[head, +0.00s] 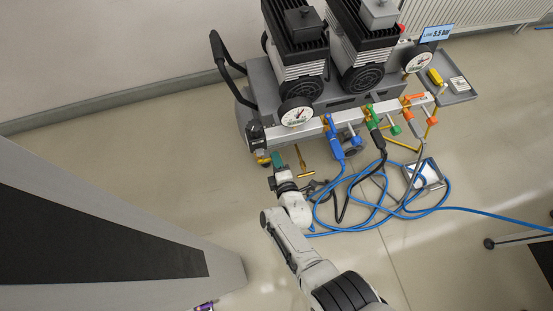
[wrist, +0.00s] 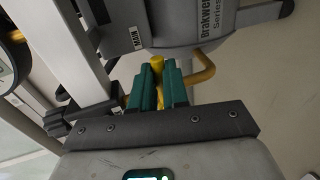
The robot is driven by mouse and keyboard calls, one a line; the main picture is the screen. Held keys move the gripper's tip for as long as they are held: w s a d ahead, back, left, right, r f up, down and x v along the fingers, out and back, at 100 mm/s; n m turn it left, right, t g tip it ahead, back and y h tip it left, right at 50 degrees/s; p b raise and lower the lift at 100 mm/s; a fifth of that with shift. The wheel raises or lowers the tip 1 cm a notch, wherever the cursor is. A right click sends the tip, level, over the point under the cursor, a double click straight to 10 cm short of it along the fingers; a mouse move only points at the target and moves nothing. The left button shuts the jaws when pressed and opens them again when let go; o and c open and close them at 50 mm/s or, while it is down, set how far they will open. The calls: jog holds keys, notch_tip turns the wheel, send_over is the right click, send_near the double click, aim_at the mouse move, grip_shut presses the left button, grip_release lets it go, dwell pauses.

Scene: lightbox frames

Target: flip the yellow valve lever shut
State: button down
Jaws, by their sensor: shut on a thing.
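The yellow valve lever (wrist: 157,63) shows its end between the teal fingers of my gripper (wrist: 160,85) in the wrist view. My gripper is shut on it, and the fingers hide most of the lever. In the head view my gripper (head: 277,160) is at the left end of the pale manifold bar (head: 355,115), below a dark fitting. A bit of yellow (head: 263,160) shows just left of the fingers there. The lever's angle to the pipe cannot be told.
A bent yellow pipe (wrist: 203,70) is close right of the fingers. The compressor (wrist: 190,20) stands just beyond. Blue hoses (head: 375,208) lie tangled on the floor to the right. A brass T-shaped piece (head: 303,159) is near my gripper.

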dwell(0.6)
jog(key=c, duration=1.1)
grip_release()
jog(key=p+v, duration=0.8)
jog(key=v, duration=0.3)
jog(key=shift+w+a, duration=0.1)
